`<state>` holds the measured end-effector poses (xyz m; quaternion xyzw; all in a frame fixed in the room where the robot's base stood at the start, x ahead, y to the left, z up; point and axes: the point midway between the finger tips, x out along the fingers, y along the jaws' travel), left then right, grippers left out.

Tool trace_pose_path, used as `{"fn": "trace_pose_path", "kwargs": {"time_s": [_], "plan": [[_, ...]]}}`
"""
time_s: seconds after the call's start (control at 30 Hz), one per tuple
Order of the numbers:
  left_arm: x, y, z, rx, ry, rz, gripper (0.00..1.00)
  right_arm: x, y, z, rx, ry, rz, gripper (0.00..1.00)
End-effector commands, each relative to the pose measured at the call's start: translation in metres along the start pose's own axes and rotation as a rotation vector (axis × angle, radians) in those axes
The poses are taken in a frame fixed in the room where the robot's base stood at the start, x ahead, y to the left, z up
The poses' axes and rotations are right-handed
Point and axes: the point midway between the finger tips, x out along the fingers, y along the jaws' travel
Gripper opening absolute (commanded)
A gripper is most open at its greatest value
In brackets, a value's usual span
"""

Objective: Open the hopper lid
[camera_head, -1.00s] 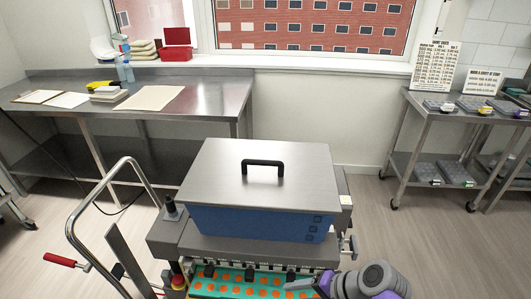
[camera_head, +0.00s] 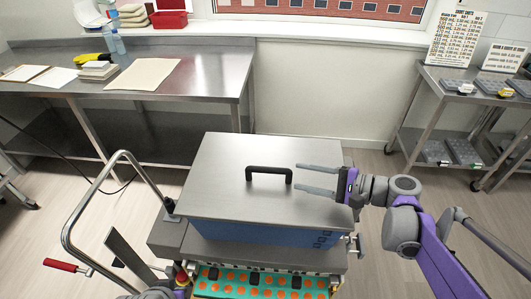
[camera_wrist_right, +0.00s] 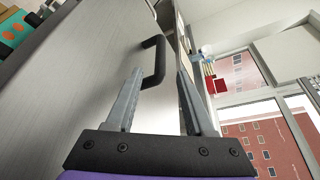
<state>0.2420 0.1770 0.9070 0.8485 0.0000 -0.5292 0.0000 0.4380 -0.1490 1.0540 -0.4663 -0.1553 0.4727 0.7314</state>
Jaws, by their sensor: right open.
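The hopper lid (camera_head: 225,160) is a flat grey metal plate lying shut on the blue hopper (camera_head: 265,233). Its black bar handle (camera_head: 268,171) stands up from the middle. My right gripper (camera_head: 298,177) is open over the lid's right side, its two fingers pointing left at the right end of the handle. In the right wrist view the handle (camera_wrist_right: 160,60) shows between and just beyond the open fingertips (camera_wrist_right: 160,74), with no clear contact. A grey and purple part of my left arm shows at the bottom edge; its fingers are not clear.
The depositor's tray of orange gummies on green (camera_head: 265,281) is below the hopper. A metal push handle (camera_head: 68,225) with a red grip rises at left. A steel table (camera_head: 215,85) stands behind, and a steel cart (camera_head: 440,85) stands at right. Floor is clear between them.

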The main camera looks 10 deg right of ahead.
Motion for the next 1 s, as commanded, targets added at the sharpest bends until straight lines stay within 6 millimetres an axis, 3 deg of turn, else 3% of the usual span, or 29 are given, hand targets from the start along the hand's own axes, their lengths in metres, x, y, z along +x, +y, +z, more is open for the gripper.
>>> {"fn": "trace_pose_path", "kwargs": {"time_s": [0.17,0.5,0.7,1.0], "plan": [[-0.001,0.0,0.0,0.0,0.0,0.0,0.0,0.011,0.0,0.001,-0.001,-0.003,0.002,0.53],[-0.004,0.0,-0.003,0.0,0.003,0.0,0.0,0.073,0.0,0.001,-0.002,-0.004,0.002,0.53],[-0.005,0.0,-0.004,0.0,0.003,0.0,0.0,0.1,0.0,0.001,-0.001,-0.002,0.002,0.53],[-0.005,0.0,-0.005,0.0,0.003,0.0,0.0,0.108,0.0,0.0,-0.001,0.001,0.001,0.53]]}}
